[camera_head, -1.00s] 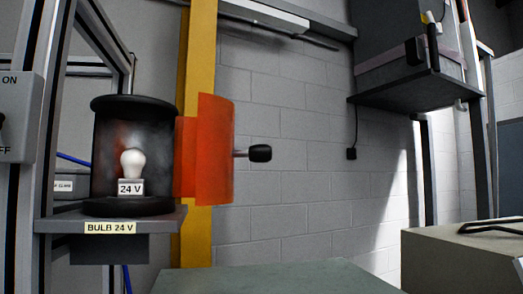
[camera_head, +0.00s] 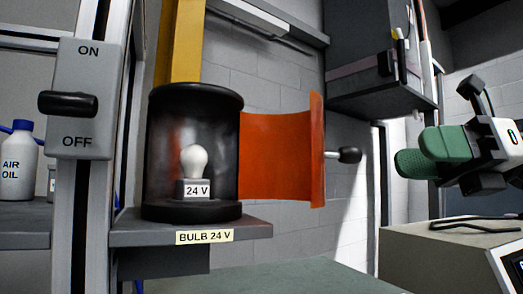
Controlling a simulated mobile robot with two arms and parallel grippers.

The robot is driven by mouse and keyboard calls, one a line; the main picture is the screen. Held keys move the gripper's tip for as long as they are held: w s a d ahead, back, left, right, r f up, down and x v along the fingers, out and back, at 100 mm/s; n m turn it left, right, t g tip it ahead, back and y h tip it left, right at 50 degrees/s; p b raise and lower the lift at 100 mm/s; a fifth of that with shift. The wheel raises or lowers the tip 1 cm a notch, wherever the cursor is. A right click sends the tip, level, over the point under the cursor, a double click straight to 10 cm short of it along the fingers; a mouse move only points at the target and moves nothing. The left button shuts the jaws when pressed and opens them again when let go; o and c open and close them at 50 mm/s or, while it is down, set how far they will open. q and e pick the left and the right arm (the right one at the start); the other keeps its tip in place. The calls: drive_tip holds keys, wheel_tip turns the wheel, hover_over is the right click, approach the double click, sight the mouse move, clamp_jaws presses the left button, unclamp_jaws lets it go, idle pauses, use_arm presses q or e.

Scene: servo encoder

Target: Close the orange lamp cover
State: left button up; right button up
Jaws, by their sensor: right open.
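The orange lamp cover (camera_head: 278,157) stands swung open, out to the right of the black lamp housing (camera_head: 159,155). A short rod with a black knob (camera_head: 349,155) sticks out from its right side. A white bulb (camera_head: 194,160) on a "24 V" base shows uncovered inside the housing. My right gripper (camera_head: 420,153), with green finger pads, comes in from the right edge. It is open, empty, and apart from the knob, a little to its right. My left gripper is not in view.
The housing sits on a grey shelf (camera_head: 130,228) labelled "BULB 24 V". An ON/OFF lever switch (camera_head: 68,103) is on a post at left, with an "AIR OIL" bottle (camera_head: 18,170) beside it. A beige box (camera_head: 450,258) stands at lower right, below my gripper.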

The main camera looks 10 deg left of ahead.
sight(347, 154)
drive_tip(key=p+x, duration=0.1)
drive_tip(key=x, duration=0.2)
drive_tip(key=p+x, duration=0.1)
drive_tip(key=x, duration=0.3)
drive_tip(key=shift+s, duration=0.25)
drive_tip(key=p+x, duration=0.1)
drive_tip(key=x, duration=0.1)
drive_tip(key=shift+a, duration=0.3)
drive_tip(key=shift+d+f, duration=0.1)
drive_tip(key=shift+d, duration=0.05)
drive_tip(key=shift+c, duration=0.3)
drive_tip(key=c, duration=0.5)
drive_tip(key=shift+c, duration=1)
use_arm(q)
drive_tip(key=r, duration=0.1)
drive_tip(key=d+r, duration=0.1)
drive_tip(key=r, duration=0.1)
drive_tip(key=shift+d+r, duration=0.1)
use_arm(e)
clamp_jaws()
